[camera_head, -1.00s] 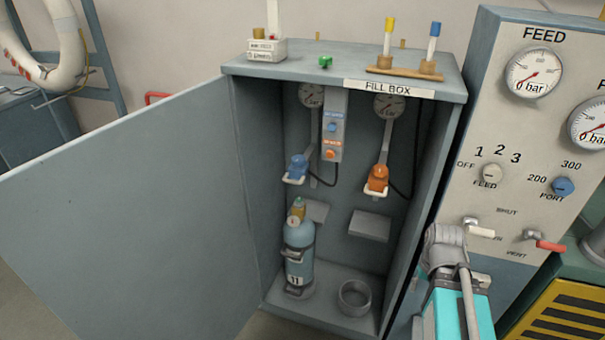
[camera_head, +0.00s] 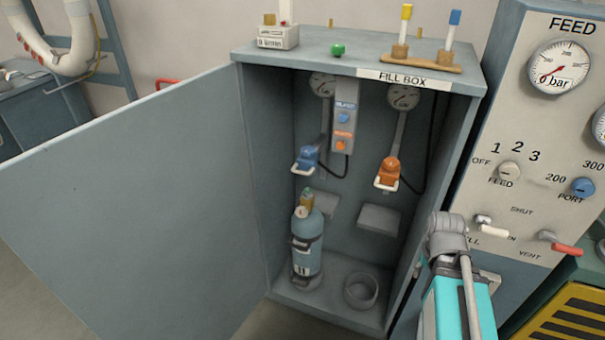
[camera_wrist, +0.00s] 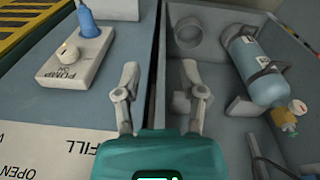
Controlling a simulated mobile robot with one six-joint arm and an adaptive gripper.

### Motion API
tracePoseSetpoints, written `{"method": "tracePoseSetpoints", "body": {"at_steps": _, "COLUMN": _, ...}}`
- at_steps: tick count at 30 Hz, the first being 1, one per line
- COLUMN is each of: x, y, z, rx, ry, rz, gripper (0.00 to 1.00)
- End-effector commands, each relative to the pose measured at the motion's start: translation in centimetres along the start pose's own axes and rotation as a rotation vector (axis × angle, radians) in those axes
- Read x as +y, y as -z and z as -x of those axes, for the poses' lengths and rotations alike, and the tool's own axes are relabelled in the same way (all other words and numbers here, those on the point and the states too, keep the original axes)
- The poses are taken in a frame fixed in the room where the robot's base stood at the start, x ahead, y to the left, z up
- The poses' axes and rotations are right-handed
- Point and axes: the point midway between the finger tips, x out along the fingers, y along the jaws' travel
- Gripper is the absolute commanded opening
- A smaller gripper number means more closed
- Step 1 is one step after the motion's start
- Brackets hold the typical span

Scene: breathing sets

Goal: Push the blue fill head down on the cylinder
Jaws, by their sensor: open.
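The blue fill head (camera_head: 307,158) hangs on the left inside the open fill box (camera_head: 465,100), with a pale handle at its front. The blue-grey cylinder (camera_head: 306,255) stands upright below it on the box floor, with a brass and yellow valve (camera_head: 307,201) on top. A gap shows between valve and fill head. The cylinder (camera_wrist: 255,68) also shows at the right of the wrist view, with its valve (camera_wrist: 284,118). My gripper (camera_wrist: 160,78) is open and empty, its two grey fingers apart, well away from the cylinder. The blue fill head is not clearly seen there.
An orange fill head (camera_head: 388,172) hangs to the right. A grey ring holder (camera_head: 361,290) sits on the box floor. The box door (camera_head: 130,200) stands open to the left. The feed panel (camera_head: 520,150) with knobs and levers rises at the right.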

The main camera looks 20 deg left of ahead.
Motion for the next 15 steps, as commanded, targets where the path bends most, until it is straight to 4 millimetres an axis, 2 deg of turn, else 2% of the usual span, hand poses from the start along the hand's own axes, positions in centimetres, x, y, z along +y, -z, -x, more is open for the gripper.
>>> {"method": "tracePoseSetpoints", "body": {"at_steps": 8, "x": -3.1, "y": 4.4, "z": -0.7, "rx": 0.185, "ry": -0.153, "rz": 0.184, "gripper": 0.52}}
{"method": "tracePoseSetpoints", "body": {"at_steps": 15, "x": -8.0, "y": 9.7, "z": 0.4, "rx": 0.436, "ry": -0.343, "rz": 0.449, "gripper": 0.52}}
